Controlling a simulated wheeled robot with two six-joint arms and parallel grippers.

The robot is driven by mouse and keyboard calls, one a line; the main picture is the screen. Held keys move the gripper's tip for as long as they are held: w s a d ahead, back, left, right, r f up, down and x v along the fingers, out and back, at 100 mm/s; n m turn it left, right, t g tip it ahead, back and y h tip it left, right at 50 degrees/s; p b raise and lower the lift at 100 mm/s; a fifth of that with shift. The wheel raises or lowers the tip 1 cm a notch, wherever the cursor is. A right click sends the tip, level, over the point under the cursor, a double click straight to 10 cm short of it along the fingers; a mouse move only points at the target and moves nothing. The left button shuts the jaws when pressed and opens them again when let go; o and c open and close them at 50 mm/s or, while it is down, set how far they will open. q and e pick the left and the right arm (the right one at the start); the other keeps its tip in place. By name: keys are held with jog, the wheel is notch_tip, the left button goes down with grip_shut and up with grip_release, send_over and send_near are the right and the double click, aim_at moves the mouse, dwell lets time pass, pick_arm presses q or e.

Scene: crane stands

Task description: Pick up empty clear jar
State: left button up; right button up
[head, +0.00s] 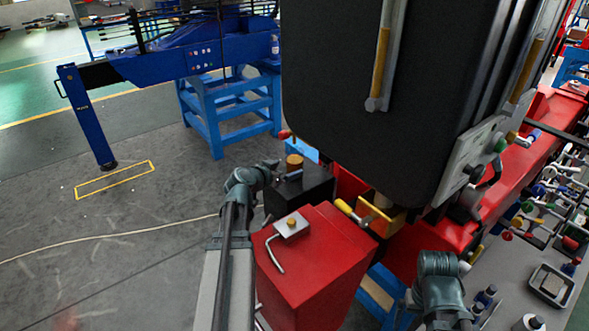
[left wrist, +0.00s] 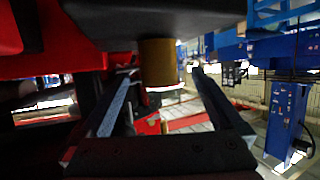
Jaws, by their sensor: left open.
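My left gripper (head: 284,174) reaches from the left to a black block (head: 306,193) beside the red box. In the left wrist view its two fingers (left wrist: 165,74) are apart, with a brown-amber cylinder (left wrist: 158,62) in line between them. I cannot tell whether they touch it. That cylinder (head: 294,162) stands on the black block in the head view. I cannot make out a clear, empty jar for certain in either view. My right arm (head: 439,275) is at the lower right; its fingers do not show clearly.
A red box (head: 325,262) with a small metal plate (head: 292,226) and bent rod stands beside my left arm. A large dark cabinet (head: 385,80) hangs close above. A grey table (head: 490,255) with many small items lies right. Open floor (head: 110,245) lies left.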

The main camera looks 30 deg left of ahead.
aim_at(290, 165)
pick_arm(q)
jog(key=shift+w+f, duration=0.1)
jog(key=shift+w, duration=0.15)
jog(key=b+x, duration=0.1)
jog(key=x, duration=0.4)
jog(key=shift+w+d, duration=0.1)
jog(key=shift+w, duration=0.05)
jog(key=shift+r, duration=0.25)
jog(key=shift+c, duration=0.3)
jog(key=c, duration=1.5)
jog(key=shift+r, duration=0.15)
